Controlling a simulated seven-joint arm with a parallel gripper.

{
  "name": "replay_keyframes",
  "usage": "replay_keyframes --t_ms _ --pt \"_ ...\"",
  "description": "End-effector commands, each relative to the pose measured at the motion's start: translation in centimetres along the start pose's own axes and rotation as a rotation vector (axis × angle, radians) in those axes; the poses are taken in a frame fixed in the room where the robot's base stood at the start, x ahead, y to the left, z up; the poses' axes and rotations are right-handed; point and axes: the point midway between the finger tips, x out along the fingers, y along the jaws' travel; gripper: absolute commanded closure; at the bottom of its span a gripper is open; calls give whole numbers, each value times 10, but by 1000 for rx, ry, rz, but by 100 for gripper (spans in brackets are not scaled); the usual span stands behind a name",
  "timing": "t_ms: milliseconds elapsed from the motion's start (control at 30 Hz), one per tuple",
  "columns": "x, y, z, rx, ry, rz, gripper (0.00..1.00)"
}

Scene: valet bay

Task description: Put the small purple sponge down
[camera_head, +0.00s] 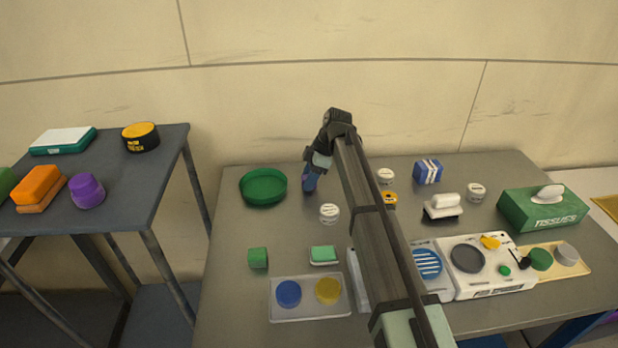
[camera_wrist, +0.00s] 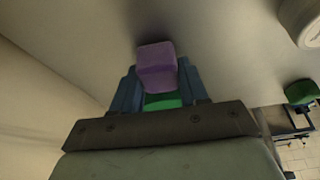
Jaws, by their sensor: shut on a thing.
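The small purple sponge (camera_wrist: 157,66) is a block held between the blue fingers of my gripper (camera_wrist: 160,84) in the wrist view. In the head view my gripper (camera_head: 310,184) points down over the back left of the grey table (camera_head: 228,222), just right of the round green dish (camera_head: 263,187). The sponge is mostly hidden by the fingers there. I cannot tell whether the sponge touches the table.
A white jar (camera_head: 329,214) stands close in front of my gripper. A green block (camera_head: 258,258), a green-topped sponge (camera_head: 323,255) and a clear tray (camera_head: 310,312) lie nearer. A tissue box (camera_head: 541,210) is at right. A side table (camera_head: 120,190) stands at left.

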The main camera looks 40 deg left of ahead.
Motion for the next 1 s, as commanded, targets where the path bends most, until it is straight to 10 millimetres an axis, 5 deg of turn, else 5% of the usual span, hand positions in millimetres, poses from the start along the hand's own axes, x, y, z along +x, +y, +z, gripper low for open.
replay_keyframes --t_ms 300,333,567,1000 --pt "2 0 1 0 0 0 85" --pt "2 0 1 0 0 0 55" --pt "2 0 1 0 0 0 33" --pt "-11 1 0 0 0 2 31"
